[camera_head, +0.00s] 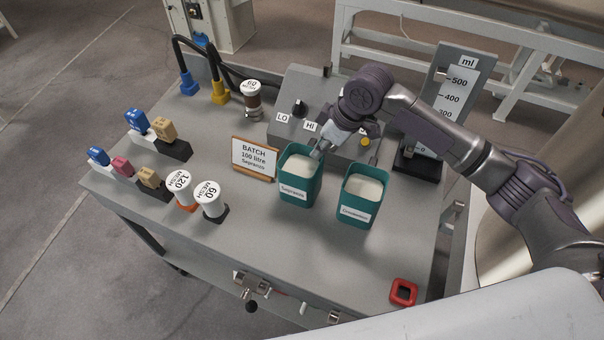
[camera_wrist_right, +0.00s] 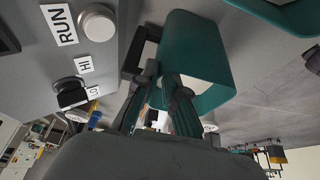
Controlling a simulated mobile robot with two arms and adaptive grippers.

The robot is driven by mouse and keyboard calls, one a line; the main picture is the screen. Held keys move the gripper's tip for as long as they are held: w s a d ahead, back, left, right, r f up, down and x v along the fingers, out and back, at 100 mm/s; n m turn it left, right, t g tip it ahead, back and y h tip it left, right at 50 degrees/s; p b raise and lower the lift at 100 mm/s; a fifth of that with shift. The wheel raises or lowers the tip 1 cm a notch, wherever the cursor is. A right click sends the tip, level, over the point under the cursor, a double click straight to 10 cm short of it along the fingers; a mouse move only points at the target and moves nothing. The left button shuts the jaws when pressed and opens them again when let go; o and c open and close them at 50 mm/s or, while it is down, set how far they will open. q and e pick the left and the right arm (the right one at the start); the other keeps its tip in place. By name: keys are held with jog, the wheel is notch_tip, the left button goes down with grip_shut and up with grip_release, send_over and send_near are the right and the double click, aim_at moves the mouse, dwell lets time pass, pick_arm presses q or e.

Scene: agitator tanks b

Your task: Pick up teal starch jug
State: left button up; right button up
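A teal jug (camera_head: 298,188) full of pale powder stands on the grey bench top; its front label seems to read "Seprenzo". A second, similar teal jug (camera_head: 357,211) stands to its right, its label too small to read surely. My right gripper (camera_head: 318,150) reaches down at the back right rim of the left jug. In the right wrist view, the fingers (camera_wrist_right: 161,80) stand apart close to a teal jug (camera_wrist_right: 197,55) and its dark handle (camera_wrist_right: 132,50); contact is unclear. My left gripper is not in view.
A control box (camera_head: 290,125) stands behind the left jug, and a sign (camera_head: 254,158) to its left. A measuring gauge (camera_head: 462,92) stands at right. Mesh cups (camera_head: 210,199), small coloured blocks (camera_head: 165,130) and a brown-filled jar (camera_head: 253,103) stand left. The front bench is mostly clear.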

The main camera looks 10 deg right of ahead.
aim_at(310, 159)
jog(key=shift+w+a+f, duration=0.1)
jog(key=shift+w+f, duration=0.05)
jog(key=shift+f, duration=0.3)
jog(key=shift+w+f, duration=0.1)
jog(key=shift+f, duration=0.1)
jog(key=p+x, duration=0.1)
jog(key=x, duration=0.3)
jog(key=shift+a+f, duration=0.1)
jog(key=shift+f, duration=0.05)
jog(key=shift+w+a+f, duration=0.1)
jog(key=shift+f, duration=0.2)
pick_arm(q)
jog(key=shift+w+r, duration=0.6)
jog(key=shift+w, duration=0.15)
pick_arm(e)
grip_shut()
jog(key=shift+r, duration=0.15)
jog(key=shift+r, duration=0.1)
